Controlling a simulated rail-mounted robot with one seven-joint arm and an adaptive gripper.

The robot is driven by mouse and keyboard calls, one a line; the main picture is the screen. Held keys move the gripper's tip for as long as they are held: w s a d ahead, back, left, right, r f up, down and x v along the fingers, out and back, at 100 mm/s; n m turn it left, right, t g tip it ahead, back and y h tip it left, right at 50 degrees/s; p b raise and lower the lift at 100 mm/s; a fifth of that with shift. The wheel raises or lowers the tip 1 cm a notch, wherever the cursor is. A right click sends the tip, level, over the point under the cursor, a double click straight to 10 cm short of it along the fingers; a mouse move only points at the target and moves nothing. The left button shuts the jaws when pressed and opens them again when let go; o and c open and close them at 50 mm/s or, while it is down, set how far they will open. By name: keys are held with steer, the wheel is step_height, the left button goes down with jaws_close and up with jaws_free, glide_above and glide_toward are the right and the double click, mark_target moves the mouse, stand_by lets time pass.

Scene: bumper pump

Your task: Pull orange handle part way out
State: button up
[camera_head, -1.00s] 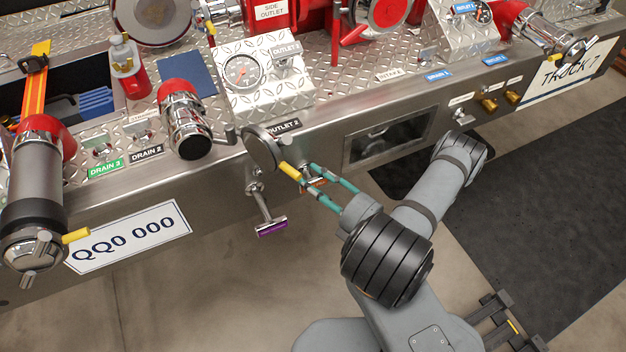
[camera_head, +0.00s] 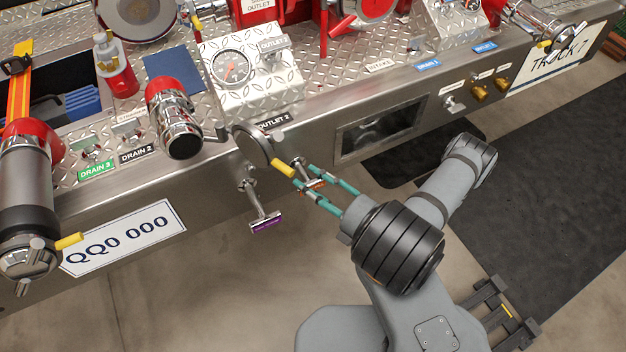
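The orange handle (camera_head: 316,184) is a small T-shaped pull below the OUTLET 2 label in the head view. Its metal rod (camera_head: 301,167) shows between the panel and the grip, so it stands partly out from the panel. My gripper (camera_head: 315,184) reaches it from the lower right. Its two teal fingers lie on either side of the orange grip and appear shut on its ends. The fingers partly cover the grip.
A capped outlet with a yellow lever (camera_head: 283,168) sits just above left of my fingers. A purple T-handle (camera_head: 266,223) hangs from the panel to the left. A recessed window (camera_head: 382,130) is to the right.

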steer(key=o, duration=0.4)
steer(key=shift+d, duration=0.1)
steer(key=v, duration=1.2)
steer(key=shift+w, duration=0.1)
